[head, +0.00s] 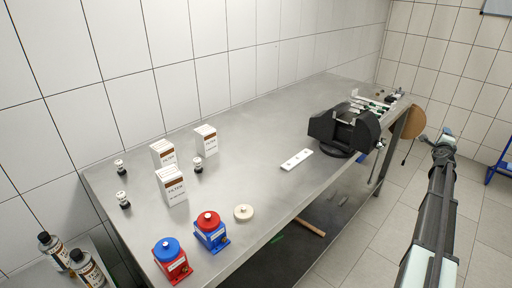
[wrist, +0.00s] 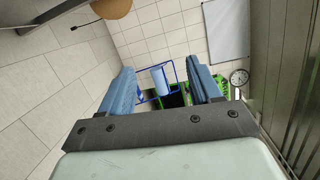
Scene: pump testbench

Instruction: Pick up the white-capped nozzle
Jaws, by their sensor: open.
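Small black-and-white pieces stand on the steel bench in the head view: one at the far left (head: 120,167), one nearer the left edge (head: 123,200) and one beside the filter boxes (head: 198,164). They look like nozzles, but they are too small to tell which has the white cap. My gripper (head: 443,138) is off the bench at the right, over the floor, far from these pieces. In the wrist view my gripper (wrist: 163,78) has its two blue fingers apart with nothing between them. None of the small pieces show in the wrist view.
White filter boxes (head: 171,185) stand between the small pieces. A red pump with blue top (head: 171,260), a blue pump with red top (head: 210,232) and a round cream disc (head: 244,213) lie near the front edge. A black vise (head: 345,130) and white strip (head: 297,159) are farther right.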

